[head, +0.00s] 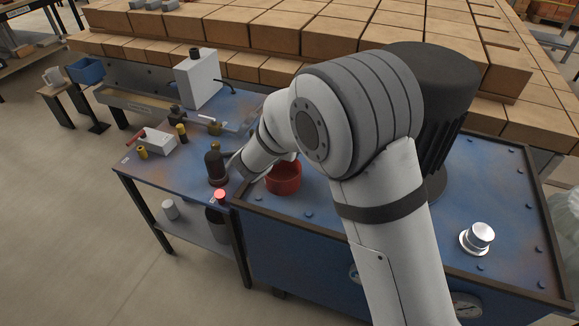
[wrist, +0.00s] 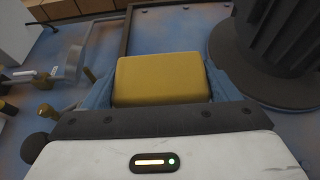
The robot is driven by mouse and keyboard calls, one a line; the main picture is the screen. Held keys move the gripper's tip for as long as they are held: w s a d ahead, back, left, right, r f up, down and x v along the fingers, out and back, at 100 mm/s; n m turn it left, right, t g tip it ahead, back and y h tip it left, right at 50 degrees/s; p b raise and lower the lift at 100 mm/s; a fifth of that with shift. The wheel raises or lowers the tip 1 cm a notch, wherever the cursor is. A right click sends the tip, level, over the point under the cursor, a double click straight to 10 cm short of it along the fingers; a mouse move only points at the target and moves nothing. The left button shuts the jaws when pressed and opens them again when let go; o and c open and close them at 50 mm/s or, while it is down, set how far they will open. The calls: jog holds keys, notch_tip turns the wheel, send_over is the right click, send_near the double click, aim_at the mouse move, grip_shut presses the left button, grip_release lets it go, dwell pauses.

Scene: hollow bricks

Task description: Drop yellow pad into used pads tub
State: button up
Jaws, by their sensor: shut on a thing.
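The yellow pad (wrist: 160,80) is a thick block with rounded edges, held between the two blue fingers of my gripper (wrist: 158,72) in the wrist view. In the head view my own arm hides the pad and the fingers. A round red tub (head: 284,180) stands on the blue surface, just right of my wrist and partly behind my arm. Whether it is the used pads tub cannot be read from a label. The tub does not show in the wrist view, so I cannot tell how the pad lies relative to it.
A dark brown bottle-like object (head: 215,165) and a red button (head: 220,196) are left of my wrist. A metal knob (head: 477,237) is at right. Stacked bricks (head: 340,35) fill the back.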

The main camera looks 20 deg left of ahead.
notch_tip(320, 180, down, 6)
jog(key=b, duration=0.3)
jog(key=shift+r, duration=0.1)
jog(key=o, duration=0.9)
jog(key=v, duration=0.7)
jog(key=shift+s+r, duration=0.15)
jog(key=shift+s, duration=0.2)
